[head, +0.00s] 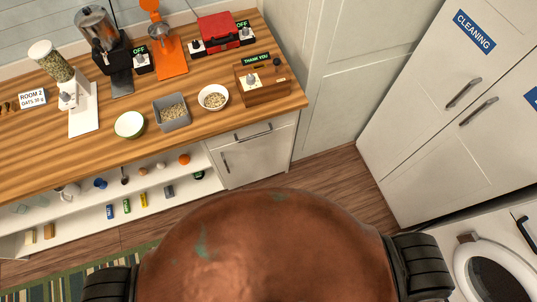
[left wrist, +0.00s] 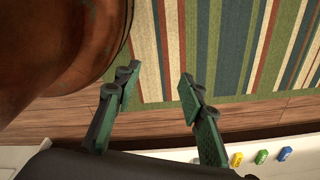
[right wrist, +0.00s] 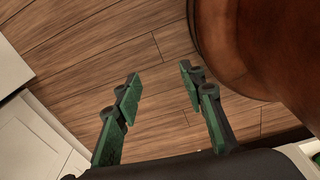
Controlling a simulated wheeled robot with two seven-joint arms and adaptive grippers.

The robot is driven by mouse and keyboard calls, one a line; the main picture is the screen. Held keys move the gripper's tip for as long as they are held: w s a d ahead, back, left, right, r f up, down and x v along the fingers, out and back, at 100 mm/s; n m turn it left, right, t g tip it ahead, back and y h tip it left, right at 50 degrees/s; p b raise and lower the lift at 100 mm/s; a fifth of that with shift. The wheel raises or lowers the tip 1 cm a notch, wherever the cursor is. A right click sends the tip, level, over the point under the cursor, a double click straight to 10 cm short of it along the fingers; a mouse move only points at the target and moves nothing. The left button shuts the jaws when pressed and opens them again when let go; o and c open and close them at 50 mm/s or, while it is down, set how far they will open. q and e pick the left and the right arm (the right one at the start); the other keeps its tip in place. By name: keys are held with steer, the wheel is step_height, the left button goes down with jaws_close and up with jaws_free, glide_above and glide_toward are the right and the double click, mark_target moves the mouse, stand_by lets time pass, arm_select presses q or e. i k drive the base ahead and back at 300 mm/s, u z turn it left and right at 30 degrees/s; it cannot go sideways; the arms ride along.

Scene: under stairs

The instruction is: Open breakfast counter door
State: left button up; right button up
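The breakfast counter (head: 60,160) stands ahead and to the left, with a wooden top. Its white door (head: 245,163) is at the right end, below a drawer (head: 252,134), and looks shut. A dark upright handle (head: 225,162) is near the door's left edge. My left gripper (left wrist: 155,88) is open and empty above the striped rug and wood floor. My right gripper (right wrist: 160,85) is open and empty above the wood floor. Neither gripper shows in the head view, and neither touches the counter door.
Open shelves (head: 120,195) with small items lie left of the door. A wooden box (head: 262,85), bowls and dispensers stand on top. White cleaning cabinets (head: 450,110) and a round-doored washer (head: 495,270) are on the right. Wood floor (head: 325,185) is clear before the door.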

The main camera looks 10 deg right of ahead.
mark_target(249, 161)
steer(key=u, duration=2.45)
steer(key=k, duration=0.8)
steer(key=z, duration=1.95)
